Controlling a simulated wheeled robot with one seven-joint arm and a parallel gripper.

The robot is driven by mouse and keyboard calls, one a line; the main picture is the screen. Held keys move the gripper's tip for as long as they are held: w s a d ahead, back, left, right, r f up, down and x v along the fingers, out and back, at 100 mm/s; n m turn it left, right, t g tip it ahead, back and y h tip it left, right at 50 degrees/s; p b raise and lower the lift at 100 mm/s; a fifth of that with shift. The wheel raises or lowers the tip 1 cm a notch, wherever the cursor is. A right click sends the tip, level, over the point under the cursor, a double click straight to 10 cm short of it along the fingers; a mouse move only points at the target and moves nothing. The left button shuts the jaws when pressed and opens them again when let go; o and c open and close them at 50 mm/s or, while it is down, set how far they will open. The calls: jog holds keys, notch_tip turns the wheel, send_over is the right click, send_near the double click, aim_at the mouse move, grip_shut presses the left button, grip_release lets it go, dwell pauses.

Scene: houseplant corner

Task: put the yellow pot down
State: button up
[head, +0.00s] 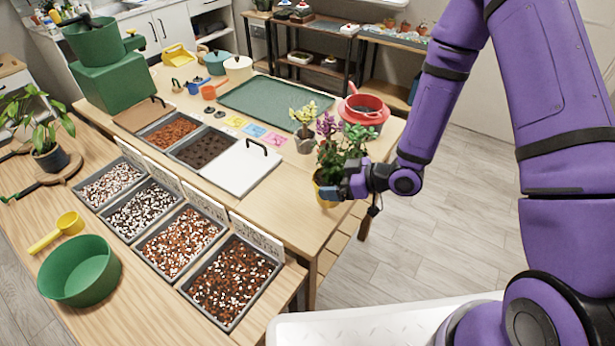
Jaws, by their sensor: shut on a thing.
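The yellow pot (322,196) holds a green leafy plant (330,160) and looks upright at the right front part of the long wooden table (260,205). My gripper (328,191) is shut on the yellow pot from the right and hides much of it. From this view I cannot tell whether the pot's base touches the table top or is a little above it.
Plants with yellow leaves (303,116) and purple leaves (326,126) stand just behind. A red bowl (362,112) is at the back right. A white lidded bin (240,168) lies left. Mixed-soil bins (234,284) fill the nearer table.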

jog(key=shift+w+a+f, duration=0.7)
jog(key=shift+w+a, duration=0.3)
jog(key=shift+w, duration=0.05)
jog(key=shift+w+a+f, duration=0.7)
jog(key=shift+w+a, duration=0.25)
jog(key=shift+w, duration=0.15)
jog(key=shift+w+a+f, duration=0.7)
jog(key=shift+w+a, duration=0.3)
jog(key=shift+w, duration=0.05)
jog(key=shift+f, duration=0.15)
jog(key=o, duration=0.8)
